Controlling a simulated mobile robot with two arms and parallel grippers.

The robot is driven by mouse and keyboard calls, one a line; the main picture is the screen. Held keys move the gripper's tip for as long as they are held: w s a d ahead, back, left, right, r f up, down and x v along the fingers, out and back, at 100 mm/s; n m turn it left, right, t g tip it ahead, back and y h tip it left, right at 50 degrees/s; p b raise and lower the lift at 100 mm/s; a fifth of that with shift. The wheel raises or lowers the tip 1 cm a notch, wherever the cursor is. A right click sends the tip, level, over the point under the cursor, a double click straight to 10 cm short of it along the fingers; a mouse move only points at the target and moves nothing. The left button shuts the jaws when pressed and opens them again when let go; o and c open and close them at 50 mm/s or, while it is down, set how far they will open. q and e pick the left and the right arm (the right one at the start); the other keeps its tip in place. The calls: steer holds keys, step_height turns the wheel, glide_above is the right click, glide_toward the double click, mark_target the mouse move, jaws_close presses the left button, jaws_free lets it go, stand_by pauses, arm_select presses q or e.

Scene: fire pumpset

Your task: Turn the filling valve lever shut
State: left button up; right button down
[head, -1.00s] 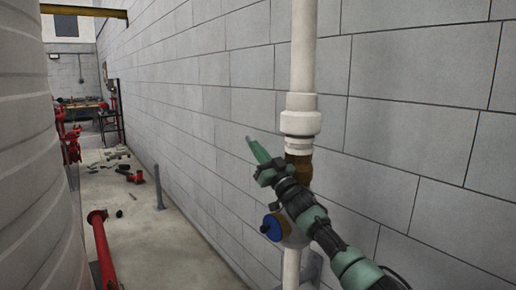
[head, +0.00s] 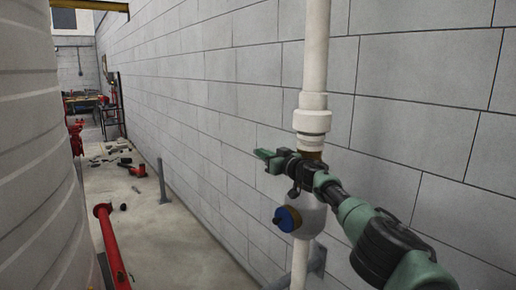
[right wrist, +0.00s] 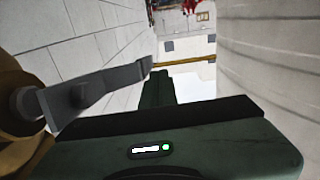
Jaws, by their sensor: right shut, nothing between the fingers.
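The filling valve is on the white vertical pipe (head: 315,60); a bit of its brass body (head: 312,155) shows in the head view below a white collar. In the right wrist view the brass body (right wrist: 14,95) is at the left edge, and the grey flat lever (right wrist: 100,88) sticks out from it toward the middle. My right gripper (head: 262,155) is shut and empty, in front of the pipe with its tip pointing left. In the right wrist view its fingers (right wrist: 158,88) are beside the lever's end; I cannot tell whether they touch. The lever is not distinguishable in the head view. My left gripper is not in view.
A round fitting with a blue cap (head: 287,218) is on the pipe below my right arm. A grey block wall (head: 420,80) stands close behind. A large ribbed tank (head: 35,150) is at left. A red pipe (head: 112,245) and loose parts are on the floor (head: 175,255).

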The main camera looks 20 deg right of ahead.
steer(key=shift+w+d+f+g, duration=0.25)
steer(key=shift+d+f+g, duration=0.15)
steer(key=shift+d+f, duration=0.05)
steer(key=shift+f, duration=0.15)
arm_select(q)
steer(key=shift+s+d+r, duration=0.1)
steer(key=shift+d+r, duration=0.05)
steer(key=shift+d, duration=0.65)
arm_select(e)
steer(key=shift+f+g+h, duration=0.25)
steer(key=shift+g+h, duration=0.05)
steer(key=shift+g, duration=0.2)
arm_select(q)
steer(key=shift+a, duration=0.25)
arm_select(e)
steer(key=shift+a, duration=0.1)
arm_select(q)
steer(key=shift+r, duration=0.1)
